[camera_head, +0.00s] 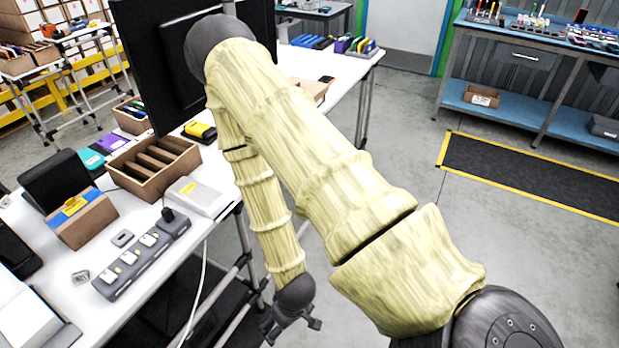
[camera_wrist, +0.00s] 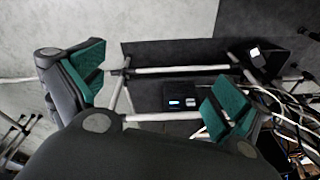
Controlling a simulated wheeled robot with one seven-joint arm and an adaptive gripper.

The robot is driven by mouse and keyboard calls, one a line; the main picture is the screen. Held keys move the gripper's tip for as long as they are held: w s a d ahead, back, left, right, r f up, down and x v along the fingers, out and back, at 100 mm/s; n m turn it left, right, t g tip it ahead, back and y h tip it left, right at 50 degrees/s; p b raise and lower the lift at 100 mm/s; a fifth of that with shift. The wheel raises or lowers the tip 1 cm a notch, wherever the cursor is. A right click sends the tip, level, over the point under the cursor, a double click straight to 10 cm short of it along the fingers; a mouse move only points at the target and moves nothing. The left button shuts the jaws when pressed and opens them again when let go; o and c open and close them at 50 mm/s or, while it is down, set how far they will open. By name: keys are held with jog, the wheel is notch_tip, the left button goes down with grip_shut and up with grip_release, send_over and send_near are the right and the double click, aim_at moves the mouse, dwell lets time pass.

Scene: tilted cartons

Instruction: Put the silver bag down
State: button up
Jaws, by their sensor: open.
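My gripper (camera_head: 291,327) hangs at the end of my arm, low beside the right edge of the white table (camera_head: 232,190). In the wrist view my gripper (camera_wrist: 157,92) is open, with its two green-padded fingers wide apart and nothing between them. I cannot make out a silver bag for certain in either view. A small silvery item (camera_head: 80,278) lies on the near part of the table, too small to identify.
A divided carton (camera_head: 150,181), a tilted carton (camera_head: 88,222), a power strip (camera_head: 140,262) and a pale box (camera_head: 197,196) crowd the table. The wrist view shows metal bars (camera_wrist: 180,70), a black box (camera_wrist: 181,98) and loose cables. Grey floor (camera_head: 400,140) is open to the right.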

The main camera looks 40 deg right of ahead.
jog(key=s+f+g, duration=0.1)
jog(key=s+f, duration=0.3)
jog(key=s, duration=0.5)
jog(key=shift+s+g+h, duration=0.35)
jog(key=shift+g+h, duration=0.05)
dwell(0.4)
